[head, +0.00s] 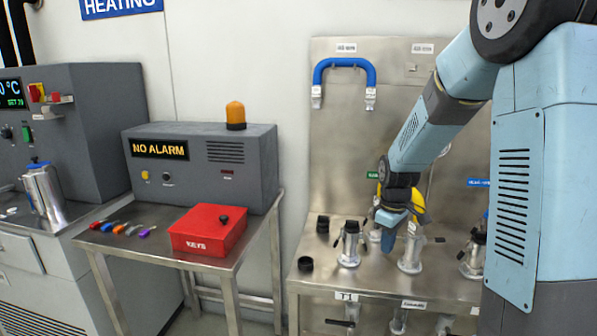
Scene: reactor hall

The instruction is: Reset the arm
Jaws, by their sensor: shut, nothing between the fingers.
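My gripper (389,236) is at the end of my blue arm, which reaches in from the right. It hangs low over the steel bench (330,284), among upright metal fittings. Its fingers point down and are shut with nothing seen between them. One metal fitting (349,247) stands to its left and another (411,251) to its right. I cannot tell whether the gripper touches either. A yellow object (418,203) is partly hidden behind my wrist.
A small table holds a red keys box (208,230), coloured keys (122,229) and a grey alarm unit (203,165) reading NO ALARM. A blue hose (343,64) hangs on the steel back panel. A black cap (305,264) lies on the bench. A metal flask (43,190) stands far left.

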